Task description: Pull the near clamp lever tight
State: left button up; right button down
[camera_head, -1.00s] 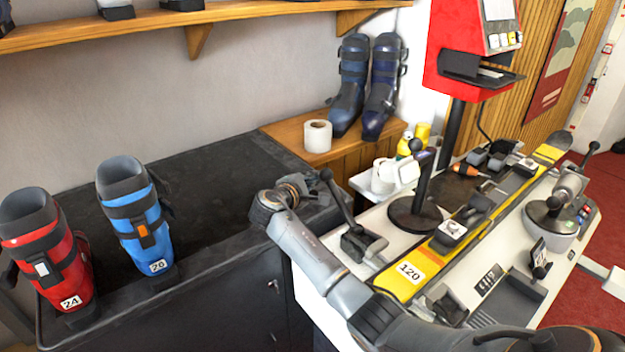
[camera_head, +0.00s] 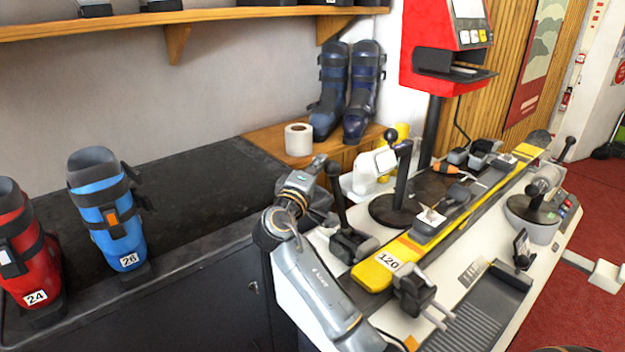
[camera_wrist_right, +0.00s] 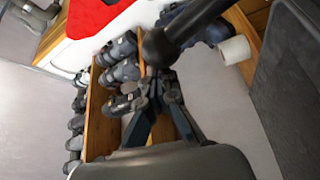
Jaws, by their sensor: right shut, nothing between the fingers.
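The near clamp lever (camera_head: 339,207) is a black rod with a dark knob, rising from a black and grey clamp base (camera_head: 352,245) beside the ski's near end. It stands nearly upright, leaning slightly left. My right gripper (camera_head: 318,164) is shut and empty, close to the left of the lever's top. In the wrist view, the lever's dark ball (camera_wrist_right: 157,48) shows just beyond my right fingertips (camera_wrist_right: 158,88); I cannot tell if they touch. The yellow and grey ski (camera_head: 380,268) marked 120 lies along the bench. My left gripper is out of view.
A black post on a round base (camera_head: 398,210) stands behind the ski. Another black lever (camera_head: 565,150) is at the far end. A red machine (camera_head: 420,60) stands behind. A blue boot (camera_head: 105,210) and a red boot (camera_head: 25,245) stand on the dark counter at left.

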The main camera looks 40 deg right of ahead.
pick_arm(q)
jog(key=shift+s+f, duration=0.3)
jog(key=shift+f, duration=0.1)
pick_arm(e)
jog(key=shift+s+m, duration=0.3)
jog(key=shift+s, duration=0.25)
jog(key=shift+w+d, duration=0.1)
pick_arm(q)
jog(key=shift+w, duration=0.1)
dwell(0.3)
